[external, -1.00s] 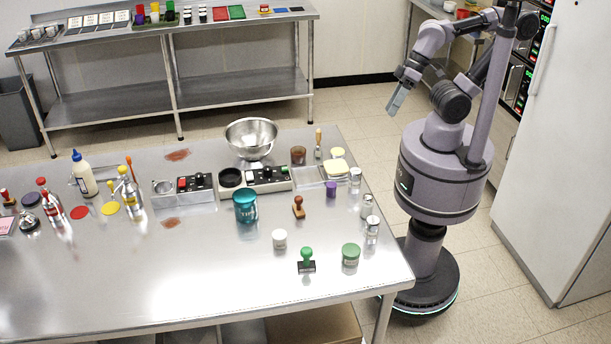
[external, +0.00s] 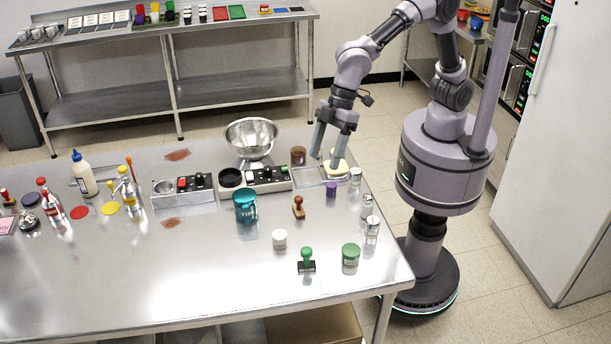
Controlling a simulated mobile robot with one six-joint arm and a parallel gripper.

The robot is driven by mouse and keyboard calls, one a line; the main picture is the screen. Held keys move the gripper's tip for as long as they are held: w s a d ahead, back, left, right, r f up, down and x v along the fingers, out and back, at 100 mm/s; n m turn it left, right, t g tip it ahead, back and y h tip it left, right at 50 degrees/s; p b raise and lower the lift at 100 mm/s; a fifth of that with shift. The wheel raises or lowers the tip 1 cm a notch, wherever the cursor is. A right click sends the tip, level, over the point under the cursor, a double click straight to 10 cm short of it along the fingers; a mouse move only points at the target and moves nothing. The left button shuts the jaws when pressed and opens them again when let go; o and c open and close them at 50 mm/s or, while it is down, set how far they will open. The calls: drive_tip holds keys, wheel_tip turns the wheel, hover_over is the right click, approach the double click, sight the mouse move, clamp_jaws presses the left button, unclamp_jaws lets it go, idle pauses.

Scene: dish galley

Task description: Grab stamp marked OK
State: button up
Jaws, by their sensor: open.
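Two hand stamps stand on the right part of the steel table: a green-handled stamp (external: 307,260) with a dark base near the front, and a brown wooden-handled stamp (external: 298,207) behind it. Another stamp with a red-brown handle (external: 6,197) is at the far left edge. No OK marking is readable on any of them. My gripper (external: 324,157) is open and empty, pointing down over the back right of the table, behind the brown stamp. Its fingers overlap the yellow sponge-like item (external: 337,170) in the picture; I cannot tell whether they touch.
Around the stamps are a teal tips cup (external: 245,206), a white jar (external: 279,239), a green-lidded jar (external: 351,254), a purple item (external: 331,189) and several shakers (external: 367,206). A steel bowl (external: 252,139) stands behind. The front left of the table (external: 150,275) is clear.

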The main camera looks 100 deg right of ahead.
drive_tip(key=w+a+f+n, duration=0.3)
drive_tip(key=w+a+f, duration=0.1)
drive_tip(key=a+f, duration=0.5)
drive_tip(key=b, duration=0.3)
approach(305, 257)
drive_tip(key=shift+g, duration=0.3)
drive_tip(key=f, duration=0.2)
drive_tip(key=w+f, duration=0.1)
drive_tip(key=f, duration=0.2)
drive_tip(key=shift+d+f, duration=0.2)
drive_tip(key=shift+f, duration=0.15)
drive_tip(key=b+x, duration=0.1)
drive_tip(key=x, duration=0.5)
drive_tip(key=shift+w+d+f+b, duration=0.1)
drive_tip(key=shift+d+f+b, duration=0.1)
drive_tip(key=shift+b, duration=0.15)
drive_tip(key=shift+r, duration=0.2)
drive_tip(key=shift+c, duration=0.6)
clamp_jaws()
